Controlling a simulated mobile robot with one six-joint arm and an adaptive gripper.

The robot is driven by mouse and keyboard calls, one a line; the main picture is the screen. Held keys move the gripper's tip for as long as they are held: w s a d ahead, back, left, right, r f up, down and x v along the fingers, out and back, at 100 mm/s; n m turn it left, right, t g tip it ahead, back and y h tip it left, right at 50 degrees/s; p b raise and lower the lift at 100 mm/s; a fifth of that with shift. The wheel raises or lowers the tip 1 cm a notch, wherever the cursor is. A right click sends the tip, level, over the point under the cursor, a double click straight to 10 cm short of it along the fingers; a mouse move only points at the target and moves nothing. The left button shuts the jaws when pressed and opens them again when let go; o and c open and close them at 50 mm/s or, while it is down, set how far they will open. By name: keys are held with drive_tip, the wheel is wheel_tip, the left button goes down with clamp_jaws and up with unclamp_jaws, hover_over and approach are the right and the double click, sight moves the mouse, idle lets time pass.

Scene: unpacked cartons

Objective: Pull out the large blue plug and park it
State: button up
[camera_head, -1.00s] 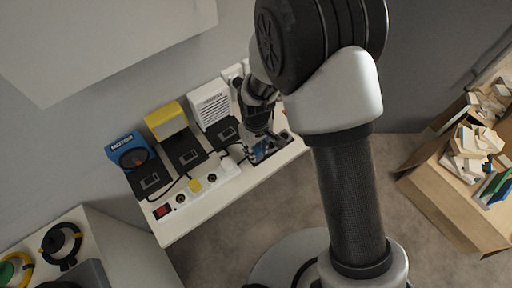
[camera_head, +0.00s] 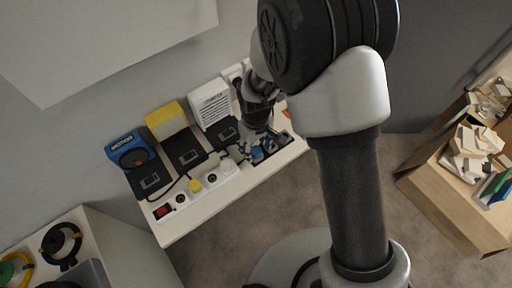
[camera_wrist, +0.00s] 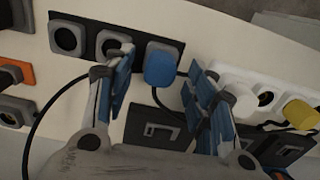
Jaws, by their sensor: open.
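The large blue plug (camera_wrist: 160,65) is upright at one end of a dark panel (camera_wrist: 88,36) in the wrist view. It also shows in the head view (camera_head: 257,154), below my gripper (camera_head: 258,138). The same panel has two round grey sockets, one (camera_wrist: 67,38) and another (camera_wrist: 109,42), both empty. My gripper (camera_wrist: 163,84) is open, with one blue-padded finger on each side of the plug and gaps between. How deep the plug sits is hidden.
A white power strip (camera_head: 212,180) holds a white plug (camera_wrist: 240,99) and a yellow plug (camera_wrist: 299,114), with an empty socket between them. Dark cables cross the tabletop. The blue motor unit (camera_head: 129,149), a yellow device (camera_head: 166,120) and a white device (camera_head: 211,106) stand behind.

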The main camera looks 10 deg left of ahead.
sight(256, 150)
wheel_tip(256, 150, up, 11)
drive_tip(key=shift+f, duration=0.15)
drive_tip(key=s+d+r+m+t, duration=0.1)
drive_tip(key=s+d+r+m, duration=0.15)
drive_tip(key=d+r, duration=0.45)
drive_tip(key=s+d+r+m+t, duration=0.1)
drive_tip(key=d+r+m, duration=0.2)
drive_tip(key=d+r, duration=0.45)
drive_tip(key=s+d+r+m+t, duration=0.2)
drive_tip(key=s+d+r+m, duration=0.2)
drive_tip(key=s+d, duration=0.5)
drive_tip(key=shift+s+d+r+m+t, duration=0.15)
drive_tip(key=shift+s+r+m+t, duration=0.3)
drive_tip(key=shift+s, duration=0.7)
drive_tip(key=shift+r, duration=0.1)
